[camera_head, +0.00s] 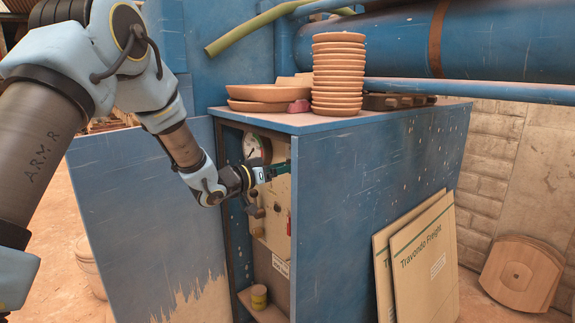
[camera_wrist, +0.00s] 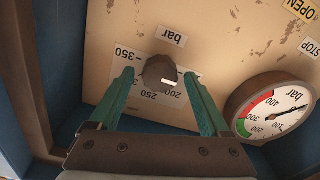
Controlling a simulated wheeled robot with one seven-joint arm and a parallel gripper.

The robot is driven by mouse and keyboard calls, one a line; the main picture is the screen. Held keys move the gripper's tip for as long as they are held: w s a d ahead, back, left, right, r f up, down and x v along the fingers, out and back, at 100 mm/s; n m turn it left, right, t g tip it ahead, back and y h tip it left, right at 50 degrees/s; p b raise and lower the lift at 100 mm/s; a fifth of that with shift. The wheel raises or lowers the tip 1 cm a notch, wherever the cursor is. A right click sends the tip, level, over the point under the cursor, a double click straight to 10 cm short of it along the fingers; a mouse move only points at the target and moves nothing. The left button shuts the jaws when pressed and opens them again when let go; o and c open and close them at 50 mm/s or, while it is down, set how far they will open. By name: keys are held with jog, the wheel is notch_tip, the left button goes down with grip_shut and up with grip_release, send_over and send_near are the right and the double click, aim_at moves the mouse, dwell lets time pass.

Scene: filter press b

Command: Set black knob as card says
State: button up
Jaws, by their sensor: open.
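The black knob (camera_wrist: 159,72) sits on a beige panel (camera_wrist: 215,30) in the wrist view, with pressure numbers around it, including 350, 250 and 200, and a "bar" label above. A pale mark shows on its lower right side. My gripper (camera_wrist: 158,76) is open, its teal fingers on either side of the knob; I cannot tell whether they touch it. In the head view my gripper (camera_head: 284,169) reaches into the open blue cabinet (camera_head: 350,200) and the knob is not clearly visible. A white card (camera_head: 281,265) hangs low in the cabinet, its text too small to read.
A round gauge (camera_wrist: 272,106) with red and green bands is right of the knob. "OPEN" and "STOP" labels (camera_wrist: 310,47) lie beyond it. The open blue door (camera_head: 145,210) stands at left. Stacked clay saucers (camera_head: 338,75) are on top; cardboard (camera_head: 425,260) leans outside.

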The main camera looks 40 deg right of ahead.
jog(key=shift+d, duration=0.15)
jog(key=shift+c, duration=0.2)
grip_shut()
dwell(0.4)
